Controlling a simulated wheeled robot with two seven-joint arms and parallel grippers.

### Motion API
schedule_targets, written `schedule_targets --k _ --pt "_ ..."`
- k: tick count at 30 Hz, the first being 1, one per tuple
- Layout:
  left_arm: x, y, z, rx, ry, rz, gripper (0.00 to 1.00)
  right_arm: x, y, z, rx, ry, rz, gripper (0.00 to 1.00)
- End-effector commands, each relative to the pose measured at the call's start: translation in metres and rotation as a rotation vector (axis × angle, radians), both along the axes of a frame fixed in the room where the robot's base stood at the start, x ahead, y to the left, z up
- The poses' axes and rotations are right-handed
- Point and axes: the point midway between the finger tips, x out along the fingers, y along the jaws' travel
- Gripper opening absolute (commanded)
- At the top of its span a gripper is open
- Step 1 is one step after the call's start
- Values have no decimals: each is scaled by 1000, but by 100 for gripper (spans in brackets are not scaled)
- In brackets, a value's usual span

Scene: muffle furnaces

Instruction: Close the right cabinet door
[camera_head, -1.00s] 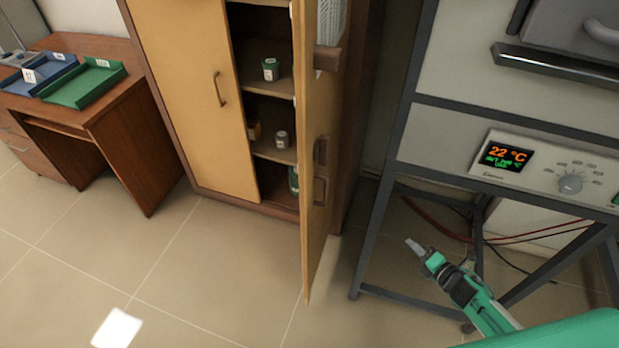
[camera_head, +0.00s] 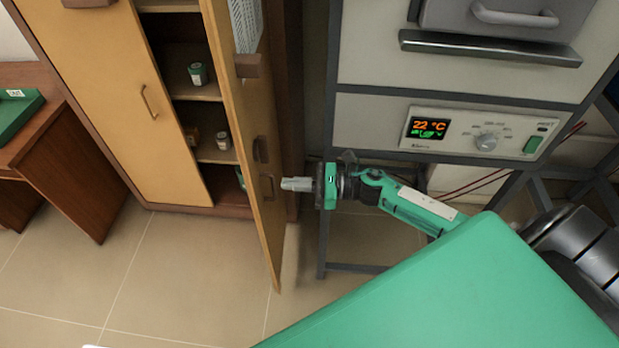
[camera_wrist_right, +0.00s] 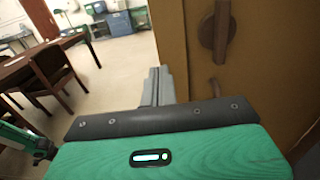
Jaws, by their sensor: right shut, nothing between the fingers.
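The right cabinet door (camera_head: 250,150) stands open, swung out toward me, with its edge facing the front. Its handle (camera_head: 267,187) is on the side facing my right arm. My right gripper (camera_head: 284,184) is shut and empty, with its fingertips close to the door by the handle; I cannot tell whether they touch. In the right wrist view the shut fingers (camera_wrist_right: 158,85) lie at the edge of the brown door panel (camera_wrist_right: 240,75), with a dark fitting (camera_wrist_right: 216,30) above. The left cabinet door (camera_head: 105,90) is closed. My left gripper is not in view.
A furnace with a 22 °C display (camera_head: 428,128) sits on a dark metal stand (camera_head: 329,130) right of the cabinet. Shelves inside hold small jars (camera_head: 197,74). A wooden desk (camera_head: 75,150) stands at the left. Floor (camera_head: 170,270) before the cabinet is clear.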

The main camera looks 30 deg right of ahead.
Motion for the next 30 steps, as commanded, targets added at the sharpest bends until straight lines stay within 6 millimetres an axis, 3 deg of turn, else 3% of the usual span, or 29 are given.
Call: schedule_targets --k 4,12,30 --pt "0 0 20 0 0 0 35 18 27 6 4 0 0 0" --pt "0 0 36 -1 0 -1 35 34 53 2 2 3 -2 0" --pt "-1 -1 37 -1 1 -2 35 39 63 0 2 1 -10 0"
